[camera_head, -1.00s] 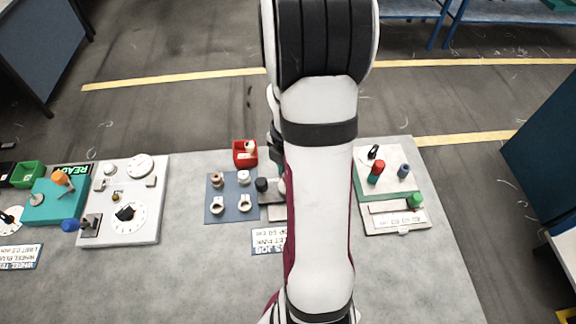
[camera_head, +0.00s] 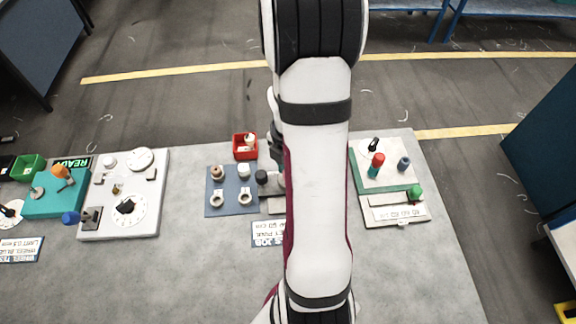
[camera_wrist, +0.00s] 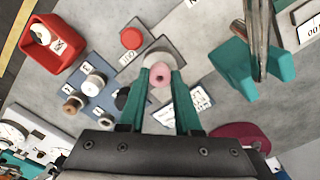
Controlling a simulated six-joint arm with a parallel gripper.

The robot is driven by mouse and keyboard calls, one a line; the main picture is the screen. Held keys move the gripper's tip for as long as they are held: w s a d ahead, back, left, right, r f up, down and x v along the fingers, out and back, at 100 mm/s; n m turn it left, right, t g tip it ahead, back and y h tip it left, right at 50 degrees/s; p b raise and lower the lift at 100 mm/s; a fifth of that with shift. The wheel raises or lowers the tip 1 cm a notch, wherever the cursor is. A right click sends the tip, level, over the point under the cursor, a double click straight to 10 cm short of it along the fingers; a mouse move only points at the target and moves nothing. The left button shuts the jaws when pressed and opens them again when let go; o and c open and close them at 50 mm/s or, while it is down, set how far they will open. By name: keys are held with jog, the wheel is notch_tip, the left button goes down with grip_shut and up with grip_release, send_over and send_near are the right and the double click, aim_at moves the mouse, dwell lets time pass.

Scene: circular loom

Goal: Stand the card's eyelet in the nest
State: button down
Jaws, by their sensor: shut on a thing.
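My gripper (camera_wrist: 163,84) has two teal fingers, seen at the middle of the wrist view. They are shut on a small pale pink eyelet (camera_wrist: 160,72) with a dark hole in its top. The eyelet is in front of a round pale and grey fixture (camera_wrist: 157,50), perhaps the nest; I cannot tell whether they touch. The job card (camera_head: 268,234) lies on the table in the head view, and a printed card (camera_wrist: 195,101) shows right of the fingers in the wrist view. My arm hides the gripper and the held eyelet in the head view.
A blue mat (camera_head: 232,207) bears several ring-like parts. A red bin (camera_head: 245,157) stands behind it. A red button (camera_wrist: 131,38) is beside the fixture. A board with pegs (camera_head: 390,179) lies right of my arm. Bare table lies in front.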

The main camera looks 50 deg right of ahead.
jog(key=c, duration=0.5)
grip_release()
notch_tip(320, 180, up, 16)
jog(key=shift+f, duration=0.1)
jog(key=shift+o, duration=0.4)
jog(key=o, duration=0.4)
jog(key=w+r+m, duration=0.1)
jog(key=r+m, duration=0.1)
jog(key=r, duration=0.1)
jog(key=w+r+m, duration=0.1)
jog(key=r+m, duration=0.2)
jog(key=r, duration=0.1)
jog(key=w+r+m, duration=0.1)
jog(key=r+m, duration=0.1)
jog(key=r, duration=0.2)
jog(key=shift+a+m, duration=0.1)
jog(key=shift+m, duration=0.9)
jog(key=f, duration=0.8)
jog(key=shift+a+f, duration=0.2)
jog(key=shift+f, duration=0.15)
